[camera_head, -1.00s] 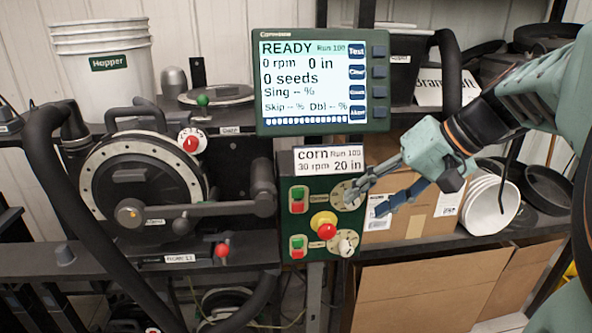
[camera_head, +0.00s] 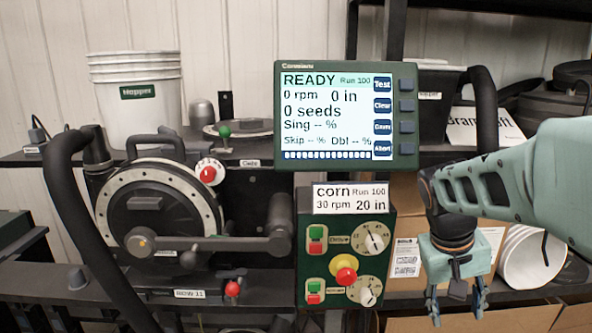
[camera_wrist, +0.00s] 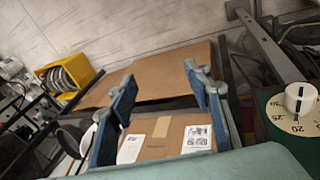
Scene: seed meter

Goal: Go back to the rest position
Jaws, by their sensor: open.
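My gripper (camera_head: 457,309) hangs fingers-down to the right of the green control panel (camera_head: 313,277), apart from it. Its two fingers are spread with nothing between them. In the wrist view my gripper (camera_wrist: 160,95) is open in front of a cardboard box (camera_wrist: 165,133) with white labels. The panel's upper dial (camera_head: 375,237) and lower dial (camera_head: 367,291) are both uncovered. The monitor (camera_head: 345,66) above reads READY, 0 rpm, 0 seeds. A card (camera_head: 350,198) below it reads corn, 30 rpm, 20 in.
The seed meter (camera_head: 150,215) with its crank arm stands at the left. A white Hopper bucket (camera_head: 135,95) is on the shelf behind it. A white bucket (camera_head: 530,262) lies tipped behind my arm. A yellow bin (camera_wrist: 72,72) shows in the wrist view.

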